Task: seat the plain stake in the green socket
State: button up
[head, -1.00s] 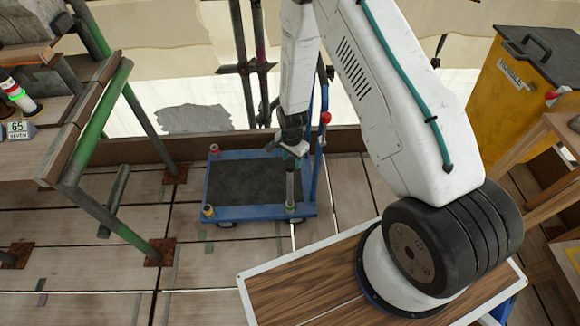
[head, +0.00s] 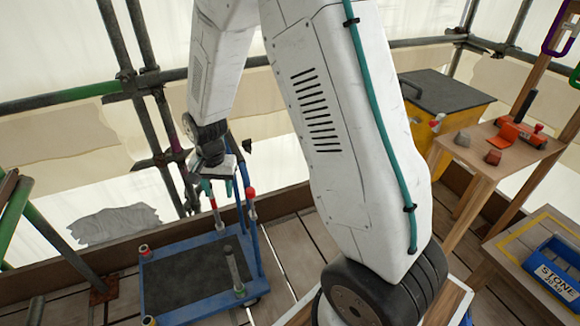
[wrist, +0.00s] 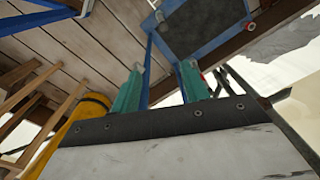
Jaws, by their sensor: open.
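The plain stake (head: 232,266) is a grey post with a pale top. It stands roughly upright at the cart's front right corner. Its lower end is at the green socket (head: 239,291); I cannot tell how deep it sits. My gripper (head: 219,188) is open, above and behind the stake and apart from it. In the wrist view its two teal fingers (wrist: 160,86) are spread with nothing clearly held between them. The blue cart (head: 190,312) has a dark deck and also shows in the wrist view (wrist: 205,25).
A red-topped post (head: 213,204) shows just below my gripper, and a red knob (head: 250,192) is by the cart's blue handle. A yellow bin (head: 445,105), a wooden table (head: 475,145) and a blue STONE box (head: 553,272) stand right. Plank floor (head: 300,235) is clear beside the cart.

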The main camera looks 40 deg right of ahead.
jog(key=s+d+r+n, duration=0.1)
jog(key=s+r+n, duration=0.1)
jog(key=s+r, duration=0.55)
jog(key=s+r+n, duration=0.2)
jog(key=s+r, duration=0.3)
jog(key=r, duration=0.6)
jog(key=s+r+n, duration=0.2)
jog(key=s+r, duration=0.1)
jog(key=s, duration=0.5)
jog(key=s+r+n, duration=0.2)
jog(key=s+r, duration=0.1)
jog(key=s, duration=0.5)
jog(key=shift+d+n+t, duration=0.2)
jog(key=shift+n+t, duration=0.2)
